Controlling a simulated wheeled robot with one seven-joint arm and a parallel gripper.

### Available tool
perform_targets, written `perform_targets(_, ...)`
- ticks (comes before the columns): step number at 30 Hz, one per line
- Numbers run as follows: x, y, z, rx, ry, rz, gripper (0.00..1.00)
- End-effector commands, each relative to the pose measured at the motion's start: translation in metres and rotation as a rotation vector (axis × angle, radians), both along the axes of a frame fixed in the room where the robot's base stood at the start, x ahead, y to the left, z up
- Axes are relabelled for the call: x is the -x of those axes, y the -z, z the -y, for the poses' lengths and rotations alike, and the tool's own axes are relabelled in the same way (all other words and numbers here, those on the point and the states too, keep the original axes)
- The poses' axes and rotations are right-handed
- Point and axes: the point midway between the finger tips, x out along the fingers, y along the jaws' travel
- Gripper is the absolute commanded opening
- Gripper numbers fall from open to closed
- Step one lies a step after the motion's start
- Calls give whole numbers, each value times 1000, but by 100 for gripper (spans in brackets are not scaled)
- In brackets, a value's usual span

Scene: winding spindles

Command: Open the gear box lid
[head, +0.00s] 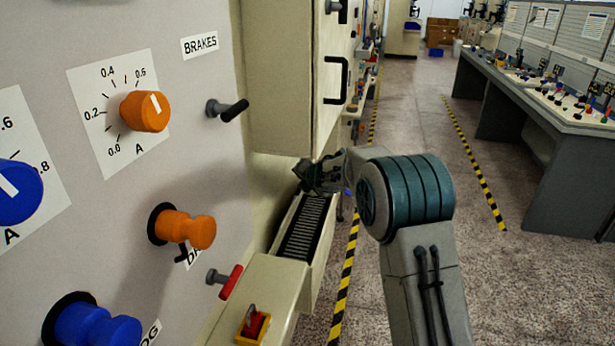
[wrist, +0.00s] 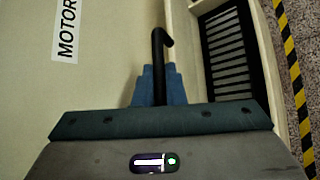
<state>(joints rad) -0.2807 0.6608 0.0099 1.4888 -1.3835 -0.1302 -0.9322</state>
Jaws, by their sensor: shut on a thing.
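My gripper (head: 318,177) is at the far end of a cream box (head: 322,240) low beside the machine in the head view. In the wrist view its blue fingers (wrist: 158,88) are shut around a black bar handle (wrist: 160,50) with a bent end. The handle stands in front of a cream panel (wrist: 100,60) marked MOTOR. I cannot tell clearly which panel is the gear box lid. A dark slotted grille (wrist: 228,52) shows beside the handle and inside the box in the head view (head: 305,230). My gripper hides the handle in the head view.
A control panel (head: 200,80) with orange and blue knobs stands close on the left. A cream cabinet door with a black handle (head: 335,80) is above the box. A red switch (head: 253,323) sits near the front. The striped floor and aisle (head: 415,130) to the right are clear.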

Motion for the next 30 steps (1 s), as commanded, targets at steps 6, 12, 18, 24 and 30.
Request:
perform_targets(6,-1,-3,-5,-2,0,2,0)
perform_targets(12,-1,-3,-6,-2,0,2,0)
perform_targets(18,-1,-2,-6,-3,1,1,0)
perform_targets(24,-1,-2,-5,-1,2,0,33)
perform_targets(30,-1,-3,-4,-1,3,0,33)
